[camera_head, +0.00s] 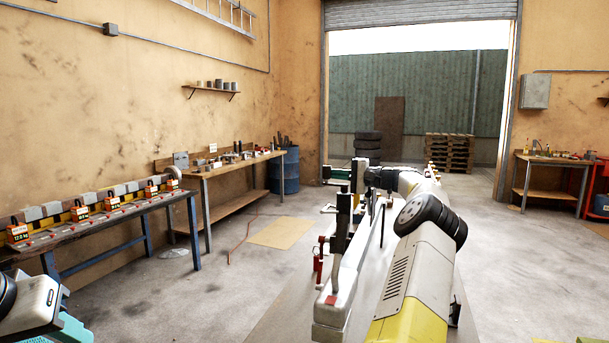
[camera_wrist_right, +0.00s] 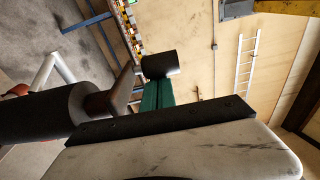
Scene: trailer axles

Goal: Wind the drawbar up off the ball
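The pale grey drawbar (camera_head: 334,309) runs away from me in the head view; I cannot make out the ball. A dark upright jockey post (camera_head: 342,222) stands beside it. In the right wrist view a thick black tube (camera_wrist_right: 40,119) carries a brown crank arm (camera_wrist_right: 120,91) ending in a black crank grip (camera_wrist_right: 160,65). My right gripper (camera_wrist_right: 157,88) has its green fingers reaching to this grip. The grip hides the fingertips, so I cannot tell whether they are closed on it.
A bench with weight blocks (camera_head: 80,212) and a wooden workbench (camera_head: 235,162) stand along the left wall. Tyres (camera_head: 367,142) and pallets (camera_head: 450,151) stand near the open door. The floor between the left benches and the drawbar is mostly clear.

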